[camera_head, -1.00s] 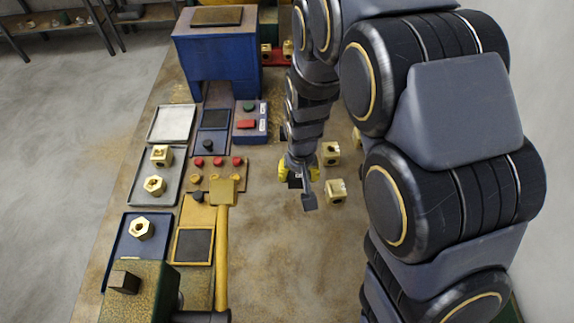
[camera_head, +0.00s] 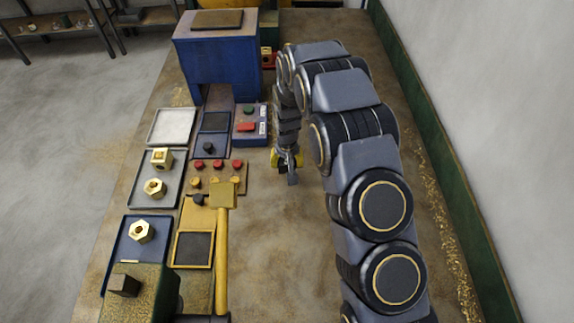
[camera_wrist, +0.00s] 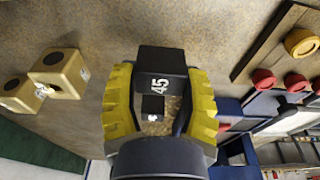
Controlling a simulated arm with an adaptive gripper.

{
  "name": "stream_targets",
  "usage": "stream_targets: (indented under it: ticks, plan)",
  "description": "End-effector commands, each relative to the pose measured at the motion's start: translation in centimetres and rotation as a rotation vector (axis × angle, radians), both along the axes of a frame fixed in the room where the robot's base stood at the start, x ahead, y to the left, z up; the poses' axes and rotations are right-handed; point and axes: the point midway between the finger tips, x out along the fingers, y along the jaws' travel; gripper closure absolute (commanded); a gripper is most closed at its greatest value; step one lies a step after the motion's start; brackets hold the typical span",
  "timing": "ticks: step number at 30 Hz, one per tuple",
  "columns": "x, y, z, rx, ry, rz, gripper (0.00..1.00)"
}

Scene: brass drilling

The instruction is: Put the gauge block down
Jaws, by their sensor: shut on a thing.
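My gripper (camera_head: 287,161) hangs over the bare bench, right of the panel with red knobs. In the wrist view, the yellow fingers of my gripper (camera_wrist: 160,105) are shut on the gauge block (camera_wrist: 161,64), a dark piece marked 45. The gauge block (camera_head: 292,179) shows in the head view as a small grey piece below the fingers. I cannot tell whether it touches the bench. Its lower part is partly hidden by the gripper in the wrist view.
Two brass blocks (camera_wrist: 60,73) lie on the bench in the wrist view. The knob panel (camera_head: 217,176), a blue control box (camera_head: 250,125) and trays with brass parts (camera_head: 156,178) stand to the left. Bare bench (camera_head: 275,240) lies in front.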

Motion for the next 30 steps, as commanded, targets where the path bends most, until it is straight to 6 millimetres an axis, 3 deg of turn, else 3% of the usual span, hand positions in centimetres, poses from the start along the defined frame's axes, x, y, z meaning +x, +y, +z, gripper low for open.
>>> stream_targets:
  ticks: [4,15,16,17,30]
  plan:
    - [-0.1,0.0,-2.0,-0.001,0.002,0.001,0.85]
    - [0.0,0.0,-2.3,0.0,0.0,0.001,0.85]
    - [0.0,0.0,-2.3,0.0,0.0,0.001,0.39]
    - [0.0,0.0,-2.3,0.0,0.0,0.0,0.27]
    - [-0.1,0.0,-1.6,0.0,0.0,0.0,0.26]
